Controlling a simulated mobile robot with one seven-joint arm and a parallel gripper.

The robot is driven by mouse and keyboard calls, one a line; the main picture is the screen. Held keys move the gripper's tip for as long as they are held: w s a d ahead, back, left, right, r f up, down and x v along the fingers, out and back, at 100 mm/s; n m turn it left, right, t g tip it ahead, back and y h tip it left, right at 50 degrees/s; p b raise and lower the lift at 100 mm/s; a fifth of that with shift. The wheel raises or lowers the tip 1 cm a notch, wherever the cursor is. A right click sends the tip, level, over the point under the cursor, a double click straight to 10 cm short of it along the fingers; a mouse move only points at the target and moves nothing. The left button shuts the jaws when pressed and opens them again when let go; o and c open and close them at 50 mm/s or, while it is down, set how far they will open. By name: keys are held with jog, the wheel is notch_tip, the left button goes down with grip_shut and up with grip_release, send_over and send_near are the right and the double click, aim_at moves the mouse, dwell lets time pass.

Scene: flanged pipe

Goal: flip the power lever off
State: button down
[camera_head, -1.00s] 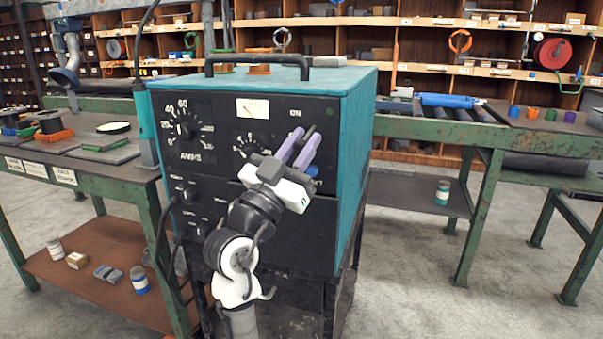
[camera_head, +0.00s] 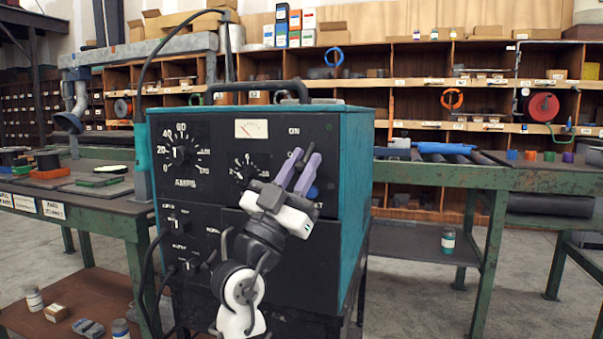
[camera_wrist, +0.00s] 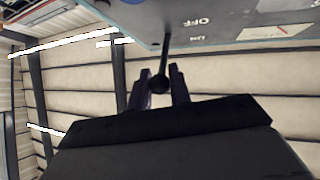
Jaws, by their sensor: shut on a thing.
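The power lever is a thin dark stem with a round knob. It shows between my fingers in the wrist view (camera_wrist: 160,83), reaching down from the panel. My gripper (camera_head: 304,158) has two purple fingers pointing up at the upper right of the machine's black front panel. It also shows in the wrist view (camera_wrist: 160,72), with its fingers shut on the lever on either side of the knob. In the head view the fingers largely hide the lever. An "ON" label (camera_head: 294,131) is just above the fingertips. An "OFF" label (camera_wrist: 197,22) shows beside the stem in the wrist view.
The teal welding machine (camera_head: 357,180) has an amps dial (camera_head: 180,152), a smaller dial (camera_head: 249,171), a meter (camera_head: 251,129) and a top handle (camera_head: 258,88). A blue button (camera_head: 312,192) is close to my fingers. Green benches stand on both sides.

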jog(key=c, duration=1.3)
grip_release()
jog(key=shift+f, duration=0.15)
jog(key=b+v, duration=0.2)
jog(key=v, duration=1.1)
jog(key=shift+s+a+f+b, duration=0.15)
jog(key=shift+s+f+b, duration=0.05)
jog(key=shift+b, duration=0.15)
